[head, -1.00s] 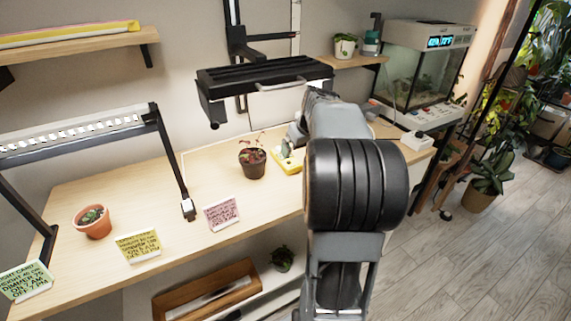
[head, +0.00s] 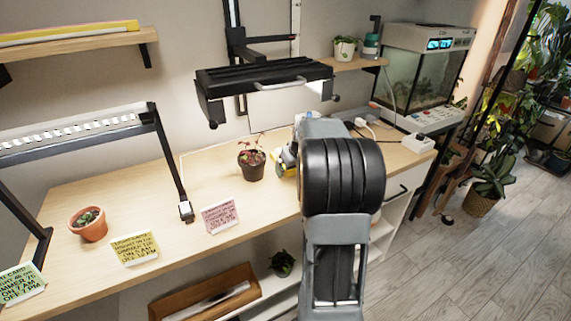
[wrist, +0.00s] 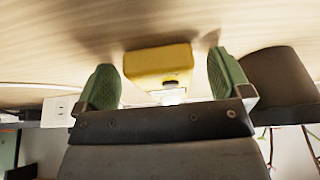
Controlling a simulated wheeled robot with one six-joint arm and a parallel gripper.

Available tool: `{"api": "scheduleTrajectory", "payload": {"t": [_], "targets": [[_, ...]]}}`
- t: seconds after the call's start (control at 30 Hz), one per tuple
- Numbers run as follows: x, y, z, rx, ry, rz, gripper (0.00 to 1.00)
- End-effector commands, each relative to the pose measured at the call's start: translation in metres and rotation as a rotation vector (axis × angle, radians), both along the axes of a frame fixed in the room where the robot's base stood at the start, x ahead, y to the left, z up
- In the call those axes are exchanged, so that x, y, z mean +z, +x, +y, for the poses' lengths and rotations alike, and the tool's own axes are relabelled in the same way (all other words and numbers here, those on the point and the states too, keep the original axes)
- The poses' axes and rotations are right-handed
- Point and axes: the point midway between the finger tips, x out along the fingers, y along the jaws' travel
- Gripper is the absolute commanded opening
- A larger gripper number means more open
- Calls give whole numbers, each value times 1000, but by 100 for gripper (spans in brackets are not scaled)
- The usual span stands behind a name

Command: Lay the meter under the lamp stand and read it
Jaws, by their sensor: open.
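The yellow meter (wrist: 158,63) lies on the wooden bench, between my two green fingertips in the wrist view. My gripper (wrist: 164,82) is open around it, with a gap on each side. In the head view my arm hides most of the meter and the gripper. A lamp stand (head: 75,138) with a lit strip and dark legs stands on the left of the bench, over a small succulent in a terracotta pot (head: 90,226). A black lamp (head: 265,76) hangs from a wall rail above the bench middle.
A dark pot with a reddish plant (head: 251,165) stands close to my gripper; the dark pot shows beside one finger in the wrist view (wrist: 278,75). A pink card (head: 220,215) and a yellow card (head: 135,248) stand along the front. A white socket block (head: 418,143) lies at right.

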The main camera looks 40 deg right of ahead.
Motion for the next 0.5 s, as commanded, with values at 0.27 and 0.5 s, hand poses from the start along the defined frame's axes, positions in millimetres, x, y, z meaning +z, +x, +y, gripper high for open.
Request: {"api": "scheduleTrajectory", "payload": {"t": [0.27,0.5], "targets": [[1,0,0,0,0,-1,86],[1,0,0,0,0,-1,63]]}}
